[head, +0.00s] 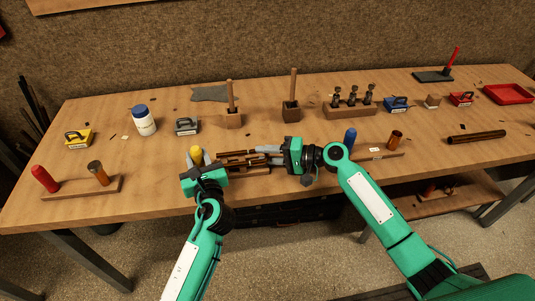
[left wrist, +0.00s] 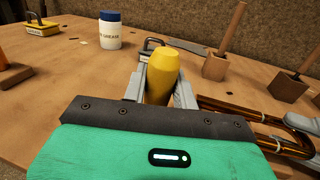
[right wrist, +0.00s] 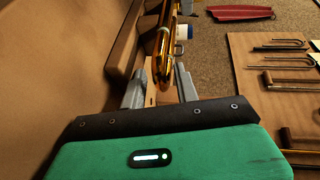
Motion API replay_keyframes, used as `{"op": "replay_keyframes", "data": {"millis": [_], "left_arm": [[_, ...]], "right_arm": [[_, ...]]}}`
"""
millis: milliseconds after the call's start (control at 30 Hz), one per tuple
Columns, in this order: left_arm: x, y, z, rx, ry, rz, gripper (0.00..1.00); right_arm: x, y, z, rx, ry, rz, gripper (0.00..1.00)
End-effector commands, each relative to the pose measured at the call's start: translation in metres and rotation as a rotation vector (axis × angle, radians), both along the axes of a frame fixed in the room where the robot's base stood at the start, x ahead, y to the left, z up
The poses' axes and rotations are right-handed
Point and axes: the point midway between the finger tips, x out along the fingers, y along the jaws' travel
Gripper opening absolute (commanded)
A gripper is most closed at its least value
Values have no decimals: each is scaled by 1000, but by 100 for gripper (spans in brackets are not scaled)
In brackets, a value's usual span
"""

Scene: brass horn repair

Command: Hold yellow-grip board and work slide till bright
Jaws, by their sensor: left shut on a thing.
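The yellow grip (head: 196,155) stands at the table's front edge. My left gripper (head: 198,164) is shut on it; in the left wrist view the yellow grip (left wrist: 162,75) sits between both fingers. The slide (head: 243,160), copper-brown tubes, lies just right of the grip; its bent tubes also show in the left wrist view (left wrist: 255,125). The board beneath is mostly hidden by the slide and my left gripper. My right gripper (head: 270,154) points left at the slide's right end. In the right wrist view its fingers are apart, with a shiny golden tube (right wrist: 163,65) between them, showing gaps beside it.
Behind stand a white blue-lidded jar (head: 144,122), a grey-handled block (head: 187,127) and wooden blocks with upright handles (head: 291,110). A red-grip board (head: 80,187) lies left, a blue-grip board (head: 378,155) right. Loose brown tubes (head: 476,137) lie far right.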

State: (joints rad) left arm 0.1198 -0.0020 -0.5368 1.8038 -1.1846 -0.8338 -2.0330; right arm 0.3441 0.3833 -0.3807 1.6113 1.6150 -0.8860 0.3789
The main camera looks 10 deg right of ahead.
Motion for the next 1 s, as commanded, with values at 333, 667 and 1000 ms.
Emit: {"op": "replay_keyframes", "data": {"millis": [333,667,1000], "left_arm": [[0,0,1,-1,-1,1,6],[0,0,1,0,-1,0,6],[0,0,0,0,0,0,6]], "right_arm": [[-14,-33,5,-4,1,-1,34],[-39,-92,18,-2,1,0,34],[-46,-109,22,0,-1,0,34]]}}
